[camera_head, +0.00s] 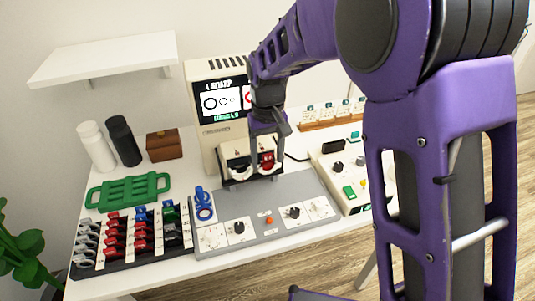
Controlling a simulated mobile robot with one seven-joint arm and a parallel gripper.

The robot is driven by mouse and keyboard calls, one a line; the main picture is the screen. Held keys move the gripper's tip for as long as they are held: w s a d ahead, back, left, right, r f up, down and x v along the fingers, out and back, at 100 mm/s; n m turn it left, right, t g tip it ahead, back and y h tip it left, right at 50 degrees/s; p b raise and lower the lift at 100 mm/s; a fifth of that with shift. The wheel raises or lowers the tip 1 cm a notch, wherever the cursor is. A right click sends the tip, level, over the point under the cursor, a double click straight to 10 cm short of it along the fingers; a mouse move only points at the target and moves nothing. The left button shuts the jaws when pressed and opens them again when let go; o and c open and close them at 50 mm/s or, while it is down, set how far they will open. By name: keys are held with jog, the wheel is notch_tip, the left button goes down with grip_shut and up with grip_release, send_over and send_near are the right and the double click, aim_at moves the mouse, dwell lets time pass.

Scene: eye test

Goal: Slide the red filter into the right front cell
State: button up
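A small red block (266,160), which looks like the red filter, is at the right front cell of the beige machine (204,117). My gripper (267,156) is low at the front of this machine, with one finger on each side of the red block. The fingers are apart, but I cannot tell whether they touch the block. How deep the block sits in the cell is also unclear. The left front cell (236,163) is beside it, with a pale front and dark parts inside.
A grey control panel (260,236) with knobs lies in front. A black rack (150,254) of coloured pieces, a blue ringed object (203,204) and a green tray (128,190) are at left. A second control box (349,192) is at right.

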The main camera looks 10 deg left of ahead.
jog(key=shift+o, duration=0.7)
notch_tip(320, 180, up, 17)
jog(key=p, duration=0.2)
jog(key=shift+r+p, duration=0.2)
jog(key=shift+p, duration=0.2)
